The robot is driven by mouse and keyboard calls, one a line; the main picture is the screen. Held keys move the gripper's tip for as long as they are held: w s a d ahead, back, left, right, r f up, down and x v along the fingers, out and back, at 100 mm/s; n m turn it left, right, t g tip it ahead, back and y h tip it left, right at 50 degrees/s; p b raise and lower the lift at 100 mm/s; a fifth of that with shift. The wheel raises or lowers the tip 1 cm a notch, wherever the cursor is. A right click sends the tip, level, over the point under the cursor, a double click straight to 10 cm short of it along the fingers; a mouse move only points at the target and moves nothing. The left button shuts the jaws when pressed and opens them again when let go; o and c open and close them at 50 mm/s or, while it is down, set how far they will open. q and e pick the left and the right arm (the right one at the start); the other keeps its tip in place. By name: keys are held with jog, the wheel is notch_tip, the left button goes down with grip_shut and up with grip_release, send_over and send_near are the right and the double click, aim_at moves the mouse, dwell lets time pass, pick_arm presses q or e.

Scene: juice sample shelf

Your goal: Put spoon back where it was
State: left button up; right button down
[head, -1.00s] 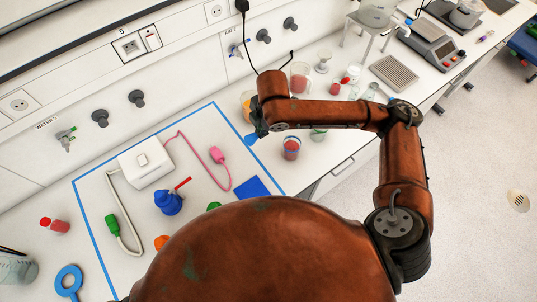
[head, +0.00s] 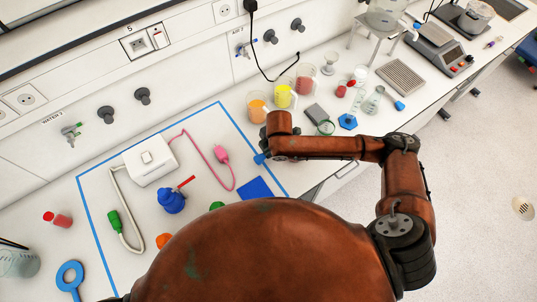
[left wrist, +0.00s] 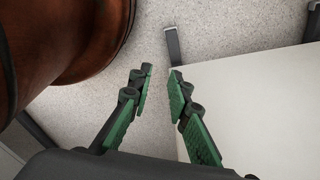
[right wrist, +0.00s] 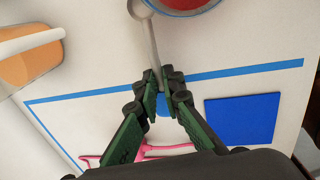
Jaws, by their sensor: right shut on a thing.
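My right gripper (right wrist: 168,90) is shut on the grey handle of a spoon (right wrist: 152,40) in the right wrist view. The spoon's round end is at the top of that view, next to a cup of red juice (right wrist: 188,4). I cannot tell whether they touch. A small blue part shows between the fingers. In the head view my arm hides most of the right gripper; a blue bit shows at its end. An orange cup (head: 257,108), a yellow cup (head: 283,97) and a red cup (head: 304,78) stand behind the arm. My left gripper (left wrist: 160,75) is open and empty.
A grey block (head: 316,113) and a blue hexagonal piece (head: 347,121) lie right of the cups. Glassware stands beyond.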

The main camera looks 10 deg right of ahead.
jog(key=x, duration=0.2)
jog(key=shift+s+f, duration=0.2)
jog(key=shift+f, duration=0.1)
jog(key=c, duration=2.1)
grip_release()
jog(key=shift+r, duration=0.1)
jog(key=v, duration=1.2)
jog(key=shift+d, duration=0.1)
jog(key=shift+s, duration=0.1)
